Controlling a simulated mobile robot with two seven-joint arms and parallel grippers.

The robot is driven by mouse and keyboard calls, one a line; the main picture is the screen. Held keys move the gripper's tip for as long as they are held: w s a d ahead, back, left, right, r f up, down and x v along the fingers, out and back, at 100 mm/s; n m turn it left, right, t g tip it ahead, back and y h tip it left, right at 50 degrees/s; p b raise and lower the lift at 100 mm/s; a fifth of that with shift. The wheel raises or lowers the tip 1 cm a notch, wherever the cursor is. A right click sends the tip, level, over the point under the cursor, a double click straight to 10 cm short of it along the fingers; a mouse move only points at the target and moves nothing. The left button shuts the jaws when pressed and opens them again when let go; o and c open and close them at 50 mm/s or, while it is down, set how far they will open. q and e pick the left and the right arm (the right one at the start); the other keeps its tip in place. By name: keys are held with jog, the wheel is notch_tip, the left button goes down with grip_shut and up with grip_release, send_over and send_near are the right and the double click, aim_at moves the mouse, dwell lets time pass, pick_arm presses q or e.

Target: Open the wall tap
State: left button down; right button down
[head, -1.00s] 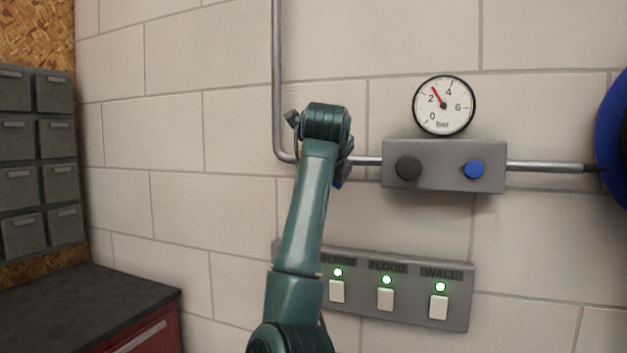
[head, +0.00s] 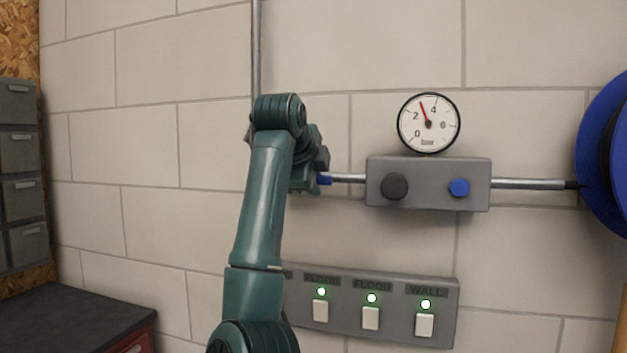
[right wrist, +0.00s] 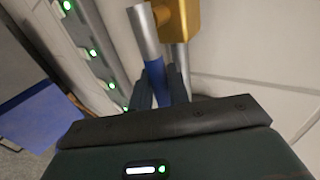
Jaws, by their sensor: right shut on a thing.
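The wall tap sits on the pipe left of the grey box, mostly hidden behind my right arm in the head view. In the right wrist view the brass tap body (right wrist: 182,22) is at the top, and the blue lever (right wrist: 155,78) runs between my fingers. My right gripper (head: 318,157) is shut on the lever; it also shows in the right wrist view (right wrist: 161,88). My left gripper is not in view.
The grey box (head: 428,170) carries a black knob (head: 394,186), a blue knob (head: 459,187) and a pressure gauge (head: 428,123) reading about 3. Below is a switch panel (head: 395,330) with lit green lamps. A blue reel (head: 600,150) is at right; drawers (head: 20,150) are at left.

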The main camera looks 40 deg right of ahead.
jog(key=shift+r, duration=0.1)
jog(key=c, duration=1.4)
grip_release()
jog(key=shift+a, duration=0.1)
jog(key=b+v, duration=0.2)
jog(key=v, duration=1.1)
